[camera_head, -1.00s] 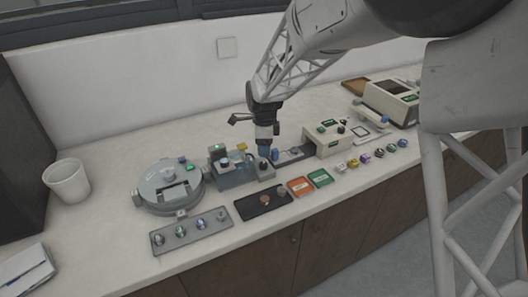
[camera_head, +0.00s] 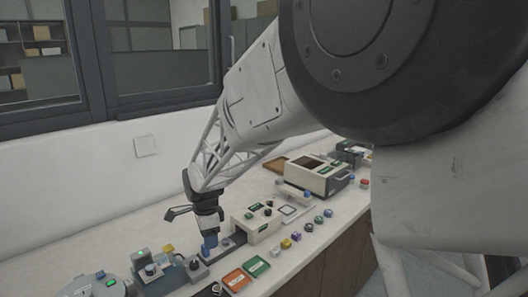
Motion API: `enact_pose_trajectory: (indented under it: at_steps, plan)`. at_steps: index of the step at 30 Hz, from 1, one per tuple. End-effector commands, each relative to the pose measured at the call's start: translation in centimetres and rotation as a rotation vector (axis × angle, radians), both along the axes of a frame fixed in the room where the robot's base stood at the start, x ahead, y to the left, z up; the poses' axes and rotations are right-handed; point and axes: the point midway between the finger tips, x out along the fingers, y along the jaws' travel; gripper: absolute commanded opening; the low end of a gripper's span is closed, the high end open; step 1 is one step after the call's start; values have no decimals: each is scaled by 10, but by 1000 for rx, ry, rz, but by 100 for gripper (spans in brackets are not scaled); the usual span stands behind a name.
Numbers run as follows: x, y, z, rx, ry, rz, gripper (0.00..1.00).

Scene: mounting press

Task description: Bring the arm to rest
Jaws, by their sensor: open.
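My gripper (camera_head: 208,240) hangs at the end of my lattice arm, pointing down over the counter. It is above the blue and grey mounting press area, close to a blue part (camera_head: 209,242); I cannot tell whether it touches it. The fingertips are small and partly hidden in this view. The press unit (camera_head: 160,272) with a green light stands just left of the gripper. A cream box (camera_head: 256,224) with a dark opening stands just right of it.
An orange tray (camera_head: 236,280) and a green tray (camera_head: 256,266) lie in front. Several coloured knobs (camera_head: 297,236) line the counter's front edge. A larger cream machine (camera_head: 318,176) stands farther right. A round grey device (camera_head: 97,285) is at lower left. The wall and windows (camera_head: 160,50) rise behind.

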Motion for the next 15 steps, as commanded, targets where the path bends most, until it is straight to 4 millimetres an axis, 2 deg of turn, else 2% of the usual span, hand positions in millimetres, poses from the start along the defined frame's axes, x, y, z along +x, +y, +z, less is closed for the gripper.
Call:
enact_pose_trajectory:
  at_steps: [1, 6, 15]
  plan:
    - [-4, -15, 12, 4, -9, 23, 57]
    - [-23, -66, 41, 6, -30, 135, 57]
    - [-69, -150, 83, 0, -72, 336, 57]
